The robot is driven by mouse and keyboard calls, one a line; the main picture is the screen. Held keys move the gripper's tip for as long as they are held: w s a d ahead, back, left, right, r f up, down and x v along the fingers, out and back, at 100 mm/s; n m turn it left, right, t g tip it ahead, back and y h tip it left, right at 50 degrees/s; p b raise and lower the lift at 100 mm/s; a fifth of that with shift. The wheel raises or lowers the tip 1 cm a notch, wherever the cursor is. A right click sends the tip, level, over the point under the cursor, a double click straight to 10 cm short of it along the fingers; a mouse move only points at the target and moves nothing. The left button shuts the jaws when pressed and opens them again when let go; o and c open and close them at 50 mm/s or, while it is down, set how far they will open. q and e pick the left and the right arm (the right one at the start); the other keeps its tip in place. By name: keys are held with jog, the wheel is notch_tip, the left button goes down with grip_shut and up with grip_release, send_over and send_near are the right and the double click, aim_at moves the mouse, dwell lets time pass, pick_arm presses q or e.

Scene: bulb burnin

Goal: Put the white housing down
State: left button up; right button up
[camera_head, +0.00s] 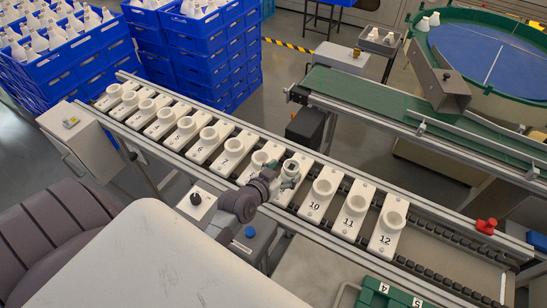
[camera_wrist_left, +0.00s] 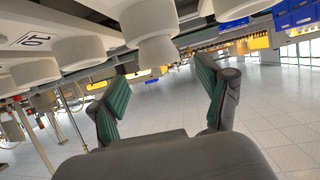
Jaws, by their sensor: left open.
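A row of white numbered plates with round white sockets, such as plate 10 (camera_head: 316,203), lies along the conveyor. My left gripper (camera_head: 284,180) is over the row between plates 8 and 10, and my wrist hides much of the plate there. A white housing (camera_head: 292,166) with a dark top opening shows beside the gripper. In the left wrist view, a narrower white cylinder, apparently this housing (camera_wrist_left: 157,52), projects from a wider white socket (camera_wrist_left: 149,20). My right gripper is not in view.
Metal rails (camera_head: 412,202) border the row. A red knob (camera_head: 486,226) sits on the far rail at right. A control box with a black knob (camera_head: 196,199) is close to my left wrist. A green tray (camera_head: 375,293) is at the front right. Blue crates (camera_head: 196,45) stand behind.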

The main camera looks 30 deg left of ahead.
pick_arm(q)
jog(key=v, duration=0.7)
dwell(0.3)
